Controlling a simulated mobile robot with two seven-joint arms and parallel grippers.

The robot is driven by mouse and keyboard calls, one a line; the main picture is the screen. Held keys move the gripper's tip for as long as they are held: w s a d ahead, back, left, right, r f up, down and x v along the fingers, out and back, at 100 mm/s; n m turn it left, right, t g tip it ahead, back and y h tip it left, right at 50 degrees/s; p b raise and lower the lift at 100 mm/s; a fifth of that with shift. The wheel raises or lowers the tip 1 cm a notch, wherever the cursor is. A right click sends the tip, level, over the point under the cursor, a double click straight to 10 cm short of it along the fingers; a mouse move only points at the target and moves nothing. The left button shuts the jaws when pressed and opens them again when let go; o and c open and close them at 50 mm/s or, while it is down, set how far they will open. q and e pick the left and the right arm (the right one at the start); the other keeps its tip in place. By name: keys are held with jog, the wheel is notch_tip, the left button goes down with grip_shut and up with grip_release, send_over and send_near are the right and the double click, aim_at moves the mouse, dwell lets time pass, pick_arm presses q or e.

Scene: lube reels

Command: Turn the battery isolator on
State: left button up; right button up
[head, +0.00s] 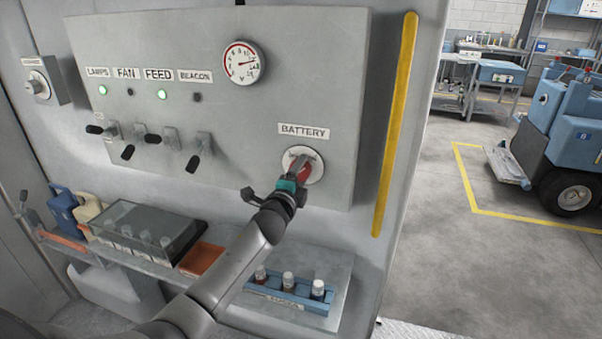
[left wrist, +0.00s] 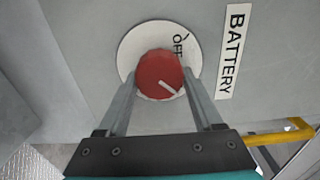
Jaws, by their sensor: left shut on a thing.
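The battery isolator is a red round knob (head: 304,173) on a white round plate (head: 316,166), below the BATTERY label (head: 304,129) on the grey panel. My left gripper (head: 295,172) reaches it from the lower left and covers part of it. In the left wrist view the two fingers (left wrist: 158,88) are shut on the sides of the red knob (left wrist: 157,70). A white line on the knob points to the lower right. The word OFF (left wrist: 178,45) stands on the plate (left wrist: 130,50) at the upper right of the knob. My right gripper is not in view.
The panel (head: 220,140) carries a round gauge (head: 245,63), several black-tipped levers (head: 146,138), and lit green lamps under LAMPS and FEED. Below are a clear-lidded box (head: 145,228) and a blue rack (head: 290,300) with capped vials. A yellow strip (head: 395,120) runs down the right edge.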

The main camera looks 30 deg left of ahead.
pick_arm(q)
jog(key=o, duration=1.4)
jog(key=shift+c, duration=0.2)
jog(key=v, duration=1.5)
jog(key=shift+s+d, duration=0.1)
